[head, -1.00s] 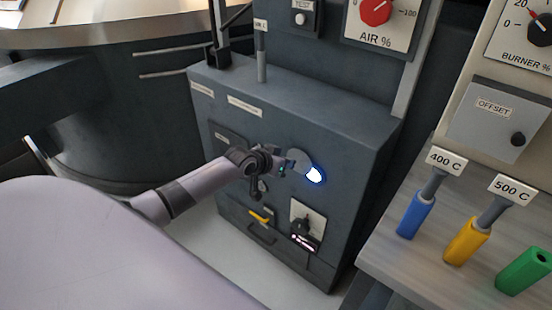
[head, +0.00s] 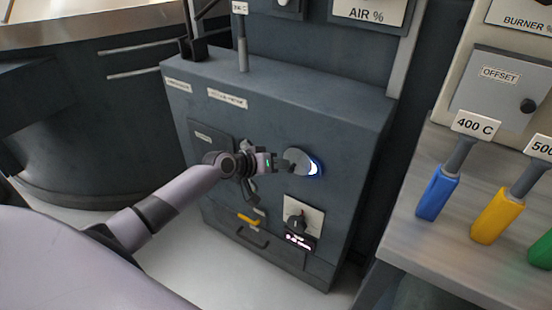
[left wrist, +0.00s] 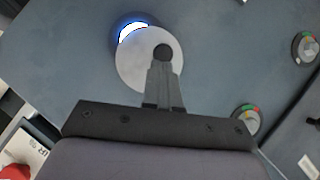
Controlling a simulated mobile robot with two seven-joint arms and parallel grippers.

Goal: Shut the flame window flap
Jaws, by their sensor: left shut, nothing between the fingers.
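The flame window flap (left wrist: 135,75) is a pale grey disc with a dark knob (left wrist: 163,52) in the left wrist view. It covers most of a glowing blue-white window (left wrist: 131,29), which shows as a crescent past the disc's edge. In the head view the flap (head: 298,156) is on the front of the dark cabinet, with the bright window (head: 314,168) showing at its right. My left gripper (head: 285,163) is shut and empty, its fingertips (left wrist: 163,66) at the knob. Whether they touch it I cannot tell. My right gripper is not in view.
The grey cabinet (head: 290,105) carries a yellow handle (head: 248,220) and a black knob on a white plate (head: 297,222) below the flap. At right, a bench (head: 400,250) holds blue (head: 437,193) and yellow (head: 496,215) handled tools.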

